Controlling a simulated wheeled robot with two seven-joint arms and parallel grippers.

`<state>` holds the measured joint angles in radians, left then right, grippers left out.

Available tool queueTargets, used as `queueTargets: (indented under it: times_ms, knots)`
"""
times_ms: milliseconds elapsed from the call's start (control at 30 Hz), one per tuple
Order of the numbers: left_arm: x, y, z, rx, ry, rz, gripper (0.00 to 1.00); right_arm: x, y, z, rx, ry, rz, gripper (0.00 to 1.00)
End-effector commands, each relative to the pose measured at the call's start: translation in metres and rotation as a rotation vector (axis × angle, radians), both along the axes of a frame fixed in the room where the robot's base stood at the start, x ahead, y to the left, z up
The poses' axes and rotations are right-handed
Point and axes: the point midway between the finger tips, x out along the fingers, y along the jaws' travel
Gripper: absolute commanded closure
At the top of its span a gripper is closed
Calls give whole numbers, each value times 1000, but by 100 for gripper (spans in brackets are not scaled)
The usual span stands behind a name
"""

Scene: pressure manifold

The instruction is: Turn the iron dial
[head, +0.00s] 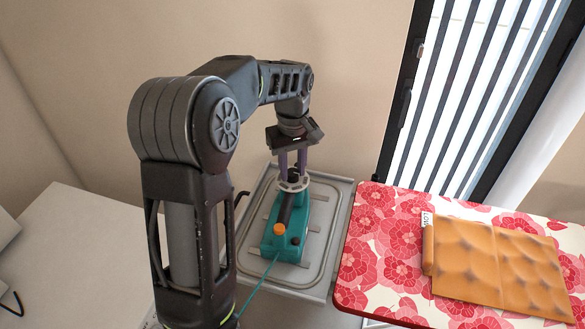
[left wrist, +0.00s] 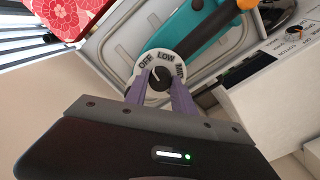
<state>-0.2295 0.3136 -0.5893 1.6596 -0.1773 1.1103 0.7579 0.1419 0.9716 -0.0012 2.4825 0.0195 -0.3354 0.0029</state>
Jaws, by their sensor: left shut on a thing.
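The teal iron (head: 269,241) sits on a grey ribbed tray, with a dark handle and an orange knob (head: 279,229) at its near end. Its dial is a white disc (head: 299,187) at the far end. My right gripper is not in view.
The tray rim (head: 334,235) surrounds the iron. A red floral ironing board (head: 385,268) with an orange quilted cloth (head: 500,262) is to the right. A teal cord (head: 256,287) runs toward the near left. A white appliance with a dial (left wrist: 270,95) shows in the wrist view.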

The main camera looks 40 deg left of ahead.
Motion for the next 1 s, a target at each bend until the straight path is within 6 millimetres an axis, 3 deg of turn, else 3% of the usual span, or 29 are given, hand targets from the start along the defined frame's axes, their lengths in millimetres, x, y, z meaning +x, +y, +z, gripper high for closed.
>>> queueTargets:
  times_ms: [700, 1000]
  knots:
    - [0, 1, 0, 1, -2, -640, 100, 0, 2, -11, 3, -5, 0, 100]
    - [0, 1, 0, 0, -3, -800, 100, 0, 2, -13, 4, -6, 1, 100]
